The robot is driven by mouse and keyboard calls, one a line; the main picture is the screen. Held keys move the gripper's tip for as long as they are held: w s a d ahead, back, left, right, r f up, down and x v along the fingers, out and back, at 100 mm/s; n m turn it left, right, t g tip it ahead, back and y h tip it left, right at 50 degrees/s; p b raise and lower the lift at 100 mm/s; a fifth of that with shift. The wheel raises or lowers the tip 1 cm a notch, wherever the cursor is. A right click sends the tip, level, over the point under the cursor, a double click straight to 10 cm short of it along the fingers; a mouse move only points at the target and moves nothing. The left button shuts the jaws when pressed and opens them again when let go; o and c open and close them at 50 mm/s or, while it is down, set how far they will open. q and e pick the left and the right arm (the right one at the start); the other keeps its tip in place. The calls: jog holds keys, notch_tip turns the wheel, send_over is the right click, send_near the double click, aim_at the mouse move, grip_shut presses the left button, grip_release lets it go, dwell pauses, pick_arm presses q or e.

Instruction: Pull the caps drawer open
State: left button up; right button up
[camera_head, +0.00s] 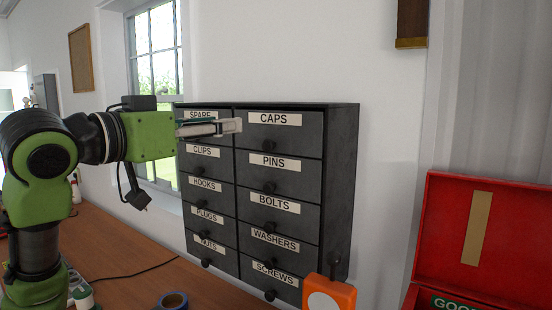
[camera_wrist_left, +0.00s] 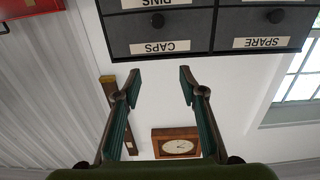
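The caps drawer (camera_head: 305,132) is the top right drawer of a dark grey cabinet, and its front looks flush with the others. It has a white CAPS label and a round dark knob (camera_head: 268,146) below the label. In the left wrist view the drawer (camera_wrist_left: 199,28) appears upside down, with its knob (camera_wrist_left: 157,20) above the label. My left gripper (camera_head: 238,125) is in front of the cabinet's top row, beside the CAPS label. The left wrist view shows its fingers (camera_wrist_left: 160,84) spread apart with nothing between them. My right gripper is not in view.
The cabinet has several more labelled drawers, including SPARE (camera_head: 200,116) and PINS (camera_head: 300,167). It stands on a wooden bench (camera_head: 130,245). An orange object (camera_head: 343,294) and an open red toolbox (camera_head: 450,230) are at the right. A blue tape roll (camera_head: 173,300) lies in front.

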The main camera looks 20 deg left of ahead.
aim_at(266, 147)
pick_arm(q)
notch_tip(266, 147, down, 6)
jog(key=b, duration=0.5)
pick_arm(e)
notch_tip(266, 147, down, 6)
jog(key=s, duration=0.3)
pick_arm(q)
jog(key=p+x, duration=0.5)
jog(key=x, duration=0.7)
jog(key=shift+w+d+r, duration=0.1)
jog(key=shift+w+d+p, duration=0.2)
jog(key=shift+w+p, duration=0.15)
jog(key=shift+w, duration=0.2)
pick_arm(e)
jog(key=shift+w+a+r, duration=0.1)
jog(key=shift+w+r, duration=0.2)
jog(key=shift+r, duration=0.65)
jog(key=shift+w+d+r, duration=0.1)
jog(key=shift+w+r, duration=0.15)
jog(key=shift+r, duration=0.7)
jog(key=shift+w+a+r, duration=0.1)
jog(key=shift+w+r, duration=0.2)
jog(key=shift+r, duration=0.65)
